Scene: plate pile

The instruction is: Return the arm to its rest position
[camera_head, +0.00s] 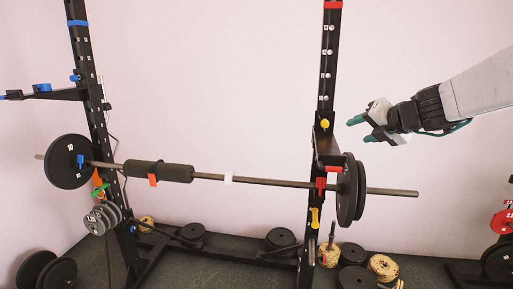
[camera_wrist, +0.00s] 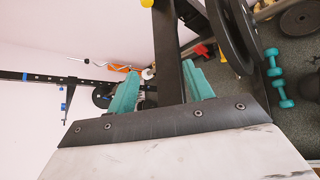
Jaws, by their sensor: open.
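My gripper (camera_head: 362,129) is in the head view at the upper right, at the end of my arm reaching in from the right edge. Its teal fingers are apart with nothing between them. It is in the air to the right of the rack's right upright and above the bar's right end. In the wrist view the two teal fingers (camera_wrist: 160,88) are spread, with the dark rack post behind them. The barbell (camera_head: 265,181) lies across the rack, with black plates (camera_head: 347,190) on its right side and a black plate (camera_head: 68,161) on its left.
The black rack upright (camera_head: 325,90) stands left of my gripper. Loose plates (camera_head: 383,267) lie on the floor below. Another stand with plates (camera_head: 497,262) is at the right edge. Teal dumbbells (camera_wrist: 278,75) lie on the floor. The wall area around my gripper looks clear.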

